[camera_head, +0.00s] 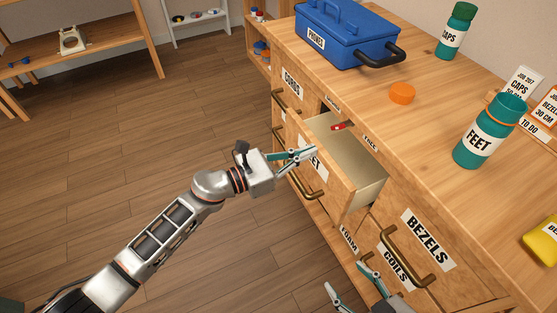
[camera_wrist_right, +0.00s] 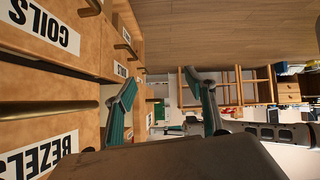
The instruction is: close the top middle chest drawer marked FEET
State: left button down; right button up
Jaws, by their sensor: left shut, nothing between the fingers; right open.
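The top middle drawer (camera_head: 335,188) of the wooden chest stands pulled out, its pale interior showing. A small red object (camera_head: 340,127) is at its inner left side. Its front label is partly hidden behind my left gripper (camera_head: 302,155); only the last letters, "ET", show. My left gripper is shut and empty, its fingertips at the drawer's front face; I cannot tell if they touch it. My right gripper (camera_head: 348,280) is open and empty, low in front of the BEZELS (camera_head: 426,240) and COILS drawers. Its spread fingers also show in the right wrist view (camera_wrist_right: 160,85).
On the chest top (camera_head: 420,125) stand a blue PRONGS toolbox (camera_head: 345,35), an orange cap (camera_head: 402,93), a green FEET bottle (camera_head: 488,135) and a CAPS bottle (camera_head: 455,30). Brass drawer handles (camera_head: 405,262) stick out from the front. The floor (camera_head: 130,150) at left is clear.

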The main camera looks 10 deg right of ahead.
aim_at(322, 146)
pick_arm(q)
jog(key=x, duration=0.3)
jog(key=b+x, duration=0.1)
jog(key=x, duration=0.1)
jog(key=shift+f, duration=0.25)
jog(key=shift+w+d+r, duration=0.15)
jog(key=shift+w+d, duration=0.05)
jog(key=shift+d, duration=0.35)
jog(key=shift+d+r, duration=0.1)
jog(key=shift+r, duration=0.05)
pick_arm(e)
jog(key=a, duration=0.1)
jog(key=w+a+r, duration=0.1)
jog(key=a+r, duration=0.1)
jog(key=shift+w+r+t+y, duration=0.1)
jog(key=shift+w+t+y, duration=0.15)
jog(key=shift+t+y, duration=0.15)
jog(key=shift+d, duration=0.1)
